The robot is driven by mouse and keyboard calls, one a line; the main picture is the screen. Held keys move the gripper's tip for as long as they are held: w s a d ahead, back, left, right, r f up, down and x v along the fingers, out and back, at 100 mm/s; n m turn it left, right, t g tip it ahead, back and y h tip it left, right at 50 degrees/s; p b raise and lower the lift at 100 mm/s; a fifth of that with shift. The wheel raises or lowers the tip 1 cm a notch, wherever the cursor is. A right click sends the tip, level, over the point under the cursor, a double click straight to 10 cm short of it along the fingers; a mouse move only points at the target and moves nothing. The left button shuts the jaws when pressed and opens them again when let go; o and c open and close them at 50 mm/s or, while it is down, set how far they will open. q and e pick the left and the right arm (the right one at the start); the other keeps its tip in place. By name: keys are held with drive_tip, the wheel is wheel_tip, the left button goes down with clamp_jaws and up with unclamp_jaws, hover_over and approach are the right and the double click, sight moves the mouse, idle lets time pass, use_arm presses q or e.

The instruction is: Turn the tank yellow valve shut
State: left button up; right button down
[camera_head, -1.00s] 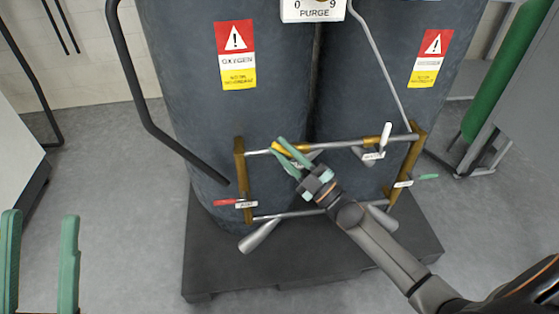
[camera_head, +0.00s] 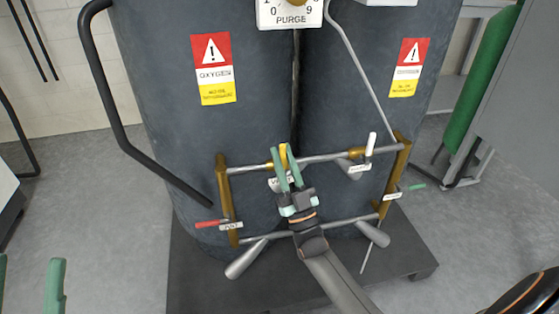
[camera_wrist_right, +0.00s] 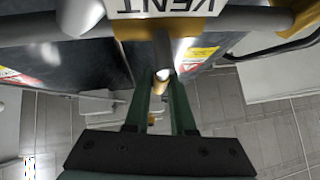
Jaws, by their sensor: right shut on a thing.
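The yellow valve (camera_head: 283,155) is on the upper pipe of the frame in front of the two dark tanks. Its yellow handle points roughly upright, between the green fingers of my right gripper (camera_head: 287,158). That gripper is shut on the handle. In the right wrist view, the fingers (camera_wrist_right: 165,90) reach up to the pipe, with a small pale and yellow end between their tips. Much of the handle is hidden by the fingers. My left gripper (camera_head: 29,272) is at the lower left edge, its fingers apart and empty, partly cut off.
A red-handled valve (camera_head: 210,223) is on the left post, a white-handled valve (camera_head: 371,145) on the upper pipe to the right, and a green-handled valve (camera_head: 416,187) on the right post. A black curved rail (camera_head: 110,100) stands left of the tanks. The dark pallet (camera_head: 190,285) lies below.

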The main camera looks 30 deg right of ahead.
drive_tip(key=shift+d+m+h, duration=0.2)
drive_tip(key=shift+m+h, duration=0.5)
drive_tip(key=c, duration=0.8)
unclamp_jaws()
drive_tip(key=shift+o, duration=0.2)
drive_tip(key=v, duration=1.2)
drive_tip(key=shift+s+f+p, duration=0.15)
drive_tip(key=shift+s+p, duration=0.15)
